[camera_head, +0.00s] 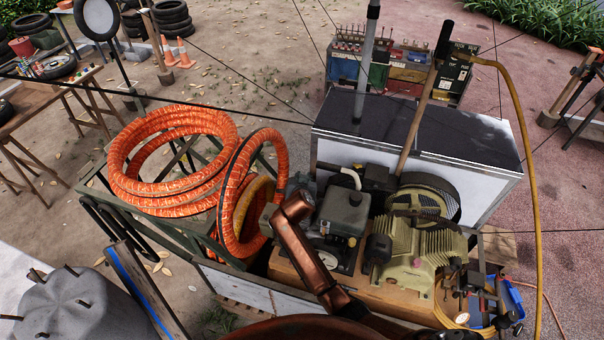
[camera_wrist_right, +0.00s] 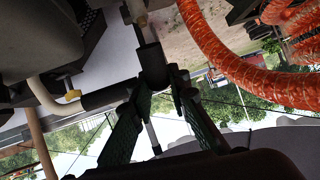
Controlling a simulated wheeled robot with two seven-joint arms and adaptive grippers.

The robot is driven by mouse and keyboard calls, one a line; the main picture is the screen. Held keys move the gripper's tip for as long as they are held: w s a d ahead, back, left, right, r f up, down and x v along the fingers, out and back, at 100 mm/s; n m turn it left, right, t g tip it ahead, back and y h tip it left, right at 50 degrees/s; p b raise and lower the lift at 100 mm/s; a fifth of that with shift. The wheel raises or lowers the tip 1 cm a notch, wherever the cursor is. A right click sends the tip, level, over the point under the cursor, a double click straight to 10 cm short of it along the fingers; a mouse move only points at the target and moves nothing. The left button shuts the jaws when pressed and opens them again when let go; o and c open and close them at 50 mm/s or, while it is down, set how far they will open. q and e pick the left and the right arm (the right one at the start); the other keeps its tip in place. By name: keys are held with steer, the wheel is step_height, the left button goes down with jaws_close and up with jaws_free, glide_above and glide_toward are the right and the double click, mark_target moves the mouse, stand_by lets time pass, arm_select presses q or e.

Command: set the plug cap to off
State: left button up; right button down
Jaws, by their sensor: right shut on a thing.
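The plug cap (camera_wrist_right: 152,64) is a short black cylinder near the middle of the right wrist view. A dark sleeve (camera_wrist_right: 105,96) meets it from the left. A pale metal piece (camera_wrist_right: 140,20) is just above it; I cannot tell whether the two touch. My right gripper (camera_wrist_right: 158,80) has its two dark ribbed fingers closed on the cap from below in that view. In the head view my copper arm reaches over the cart beside the grey engine (camera_head: 345,212), and the fingers and cap are hidden. My left gripper is in neither view.
An orange hose coil (camera_head: 165,150) lies on the cart's left rack, and its loop (camera_wrist_right: 240,70) passes close to my right gripper. The finned compressor (camera_head: 425,250) stands right of the engine. A dark-topped white box (camera_head: 420,135) stands behind. Blue tool tray (camera_head: 513,300) is at right.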

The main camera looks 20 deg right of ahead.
steer(key=shift+w+d+r+g+y+p, duration=0.3)
steer(key=shift+w+g+p, duration=0.15)
steer(key=shift+p, duration=0.45)
steer(key=shift+f, duration=0.1)
steer(key=c, duration=1.8)
jaws_free()
steer(key=v, duration=0.7)
steer(key=shift+a, duration=0.15)
steer(key=shift+s, duration=0.15)
